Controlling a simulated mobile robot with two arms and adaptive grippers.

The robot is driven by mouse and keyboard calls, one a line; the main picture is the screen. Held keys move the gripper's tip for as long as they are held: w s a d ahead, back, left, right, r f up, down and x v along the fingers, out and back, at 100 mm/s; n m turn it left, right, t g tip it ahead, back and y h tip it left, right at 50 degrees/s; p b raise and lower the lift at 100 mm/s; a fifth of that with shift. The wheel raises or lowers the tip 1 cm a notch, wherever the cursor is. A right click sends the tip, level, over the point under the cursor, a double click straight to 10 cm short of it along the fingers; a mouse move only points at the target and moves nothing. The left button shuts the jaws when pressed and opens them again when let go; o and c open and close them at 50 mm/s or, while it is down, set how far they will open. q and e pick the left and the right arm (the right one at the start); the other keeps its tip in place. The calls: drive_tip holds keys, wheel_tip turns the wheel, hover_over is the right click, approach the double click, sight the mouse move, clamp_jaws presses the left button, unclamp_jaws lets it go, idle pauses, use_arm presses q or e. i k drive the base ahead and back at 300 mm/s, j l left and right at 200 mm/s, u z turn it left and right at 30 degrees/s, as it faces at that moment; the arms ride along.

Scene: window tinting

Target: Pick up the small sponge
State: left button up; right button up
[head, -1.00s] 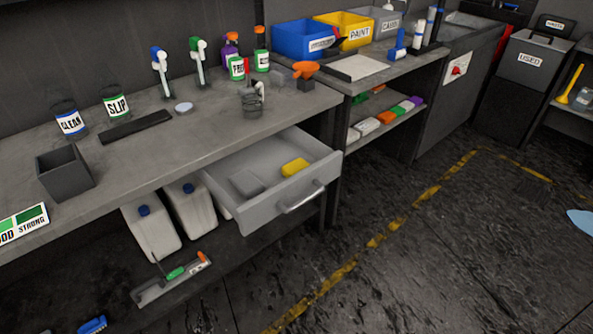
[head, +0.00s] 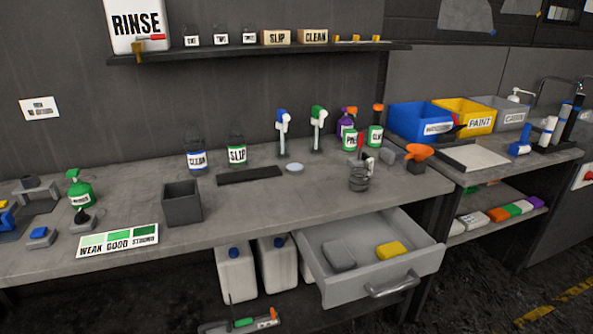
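An open drawer (head: 345,291) juts out under the right part of the workbench in the head view. A small yellow sponge (head: 391,250) lies inside it, toward the right. A grey block (head: 339,254), perhaps a second sponge, lies to its left and is somewhat larger. Neither object is covered. Neither of my grippers shows in the head view.
The drawer's handle (head: 392,287) faces the front. A grey box (head: 182,204), a dark mat (head: 249,175) and several bottles stand on the workbench (head: 240,205). Two white jugs (head: 236,274) sit below, left of the drawer. A shelf of coloured cloths (head: 505,211) is right.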

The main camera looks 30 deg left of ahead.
sight(388, 250)
drive_tip(key=u, duration=0.3)
drive_tip(key=i+l+u, duration=0.2)
drive_tip(key=u, duration=0.2)
drive_tip(key=i+l+u, duration=0.1)
drive_tip(key=l+u, duration=0.75)
drive_tip(key=i, duration=0.05)
